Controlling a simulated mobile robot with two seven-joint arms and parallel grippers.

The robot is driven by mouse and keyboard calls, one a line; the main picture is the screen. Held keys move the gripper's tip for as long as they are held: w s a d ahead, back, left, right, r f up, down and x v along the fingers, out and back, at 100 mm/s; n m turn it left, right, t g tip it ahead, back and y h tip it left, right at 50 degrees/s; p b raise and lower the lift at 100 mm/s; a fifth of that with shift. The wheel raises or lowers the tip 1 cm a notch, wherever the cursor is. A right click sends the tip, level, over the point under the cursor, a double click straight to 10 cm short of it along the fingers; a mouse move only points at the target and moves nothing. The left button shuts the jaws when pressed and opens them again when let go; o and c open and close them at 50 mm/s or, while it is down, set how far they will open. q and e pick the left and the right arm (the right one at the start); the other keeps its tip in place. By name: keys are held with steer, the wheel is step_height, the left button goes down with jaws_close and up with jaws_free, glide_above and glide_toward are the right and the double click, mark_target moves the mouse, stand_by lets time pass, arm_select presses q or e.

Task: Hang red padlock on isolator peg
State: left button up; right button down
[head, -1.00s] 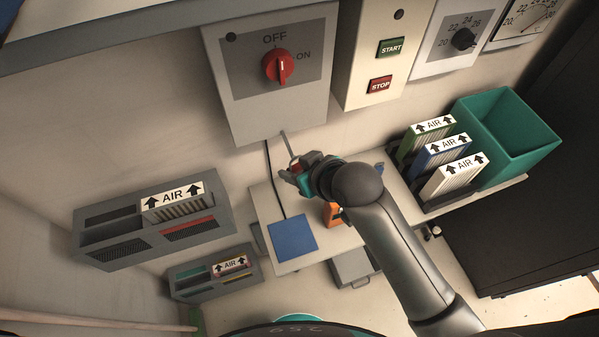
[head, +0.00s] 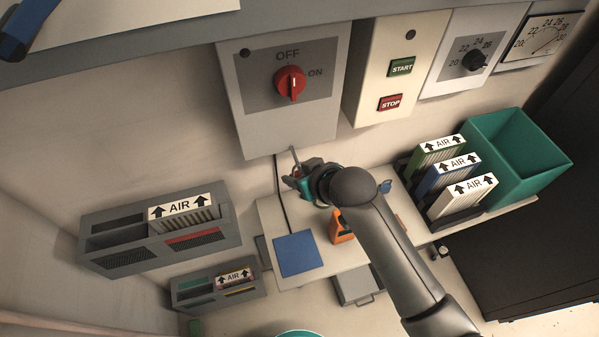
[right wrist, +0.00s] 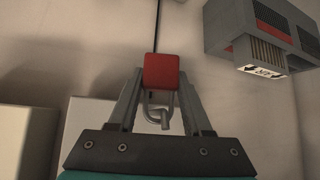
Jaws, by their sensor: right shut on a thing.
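My right gripper (head: 298,172) is just below the grey isolator box (head: 262,122), whose red switch (head: 290,83) has OFF and ON marks. In the right wrist view the gripper (right wrist: 160,88) is shut on the red padlock (right wrist: 161,72). The red body is between the fingertips, and the grey shackle (right wrist: 150,112) shows on the camera side of it. A short grey rounded end (right wrist: 165,119) overlaps the shackle; I cannot tell whether it is the peg or whether the shackle is around it. In the head view the padlock is mostly hidden.
A dark cable (head: 278,190) hangs below the box. The low bench holds a blue square (head: 298,253) and an orange object (head: 340,228). Filter racks (head: 95,258) are at the left. Upright filters and a teal bin (head: 540,165) are at the right.

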stand_by(0.4)
steer(key=shift+c, duration=1.3)
jaws_free()
steer(key=v, duration=1.5)
steer(key=shift+s+r, duration=0.1)
steer(key=shift+s, duration=0.05)
